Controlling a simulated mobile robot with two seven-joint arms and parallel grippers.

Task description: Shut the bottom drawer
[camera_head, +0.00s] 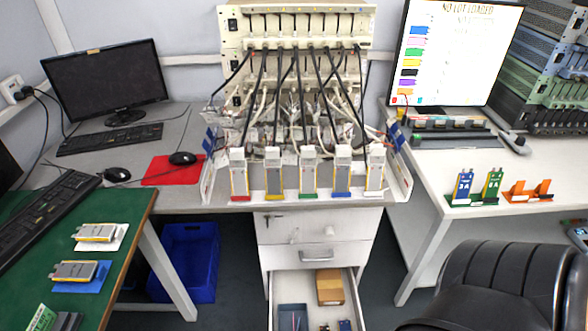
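The white drawer cabinet (265,232) stands under the middle table. Its bottom drawer (356,298) is pulled out towards me, and its front panel is out of the picture below the lower edge. In the drawer lie a brown box (331,284), a grey-blue tray (293,312) and some small items near the lower edge. The drawer above it (290,255), with a metal handle, looks shut, as does the top drawer (290,222) with a lock. Neither of my grippers shows in the head view.
A black chair (495,285) stands at the lower right, beside the open drawer. A blue crate (185,262) sits on the floor at the left. A green-topped table (125,205) with pouch cells is at the left. A rack of pouch cells (308,178) stands above the cabinet.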

